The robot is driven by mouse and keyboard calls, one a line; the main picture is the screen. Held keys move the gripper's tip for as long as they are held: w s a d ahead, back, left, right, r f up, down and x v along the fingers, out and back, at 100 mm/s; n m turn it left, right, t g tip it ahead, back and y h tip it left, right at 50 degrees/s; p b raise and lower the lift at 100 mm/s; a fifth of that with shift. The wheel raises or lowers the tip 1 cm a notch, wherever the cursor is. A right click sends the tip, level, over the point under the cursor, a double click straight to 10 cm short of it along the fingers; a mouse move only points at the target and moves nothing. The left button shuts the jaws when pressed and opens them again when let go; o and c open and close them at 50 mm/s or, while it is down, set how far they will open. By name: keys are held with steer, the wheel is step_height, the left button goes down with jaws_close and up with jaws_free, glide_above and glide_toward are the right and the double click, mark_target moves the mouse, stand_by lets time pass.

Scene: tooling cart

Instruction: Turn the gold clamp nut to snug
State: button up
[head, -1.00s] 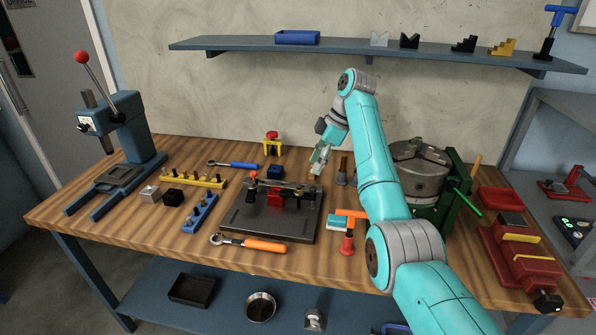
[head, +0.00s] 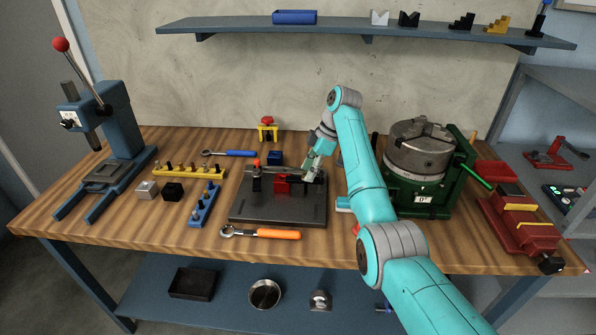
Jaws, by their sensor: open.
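The dark fixture plate (head: 280,212) lies on the wooden bench, with a red block (head: 281,185) held near its middle. A clamp with an orange-red nut (head: 257,163) stands at the block's left side. My gripper (head: 309,178) is open and points down at the right end of the fixture, close over the right clamp. The gold clamp nut cannot be made out; my gripper covers that spot. I cannot tell whether the fingers touch anything there.
An orange-handled wrench (head: 262,233) lies in front of the plate, and a blue-handled wrench (head: 232,153) behind it. A green-based chuck (head: 418,165) stands to the right of my arm. A blue press (head: 110,135) stands at left.

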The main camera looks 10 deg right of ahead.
steer(key=shift+a+f, duration=0.15)
steer(key=shift+f, duration=0.1)
jaws_close()
steer(key=shift+m, duration=0.3)
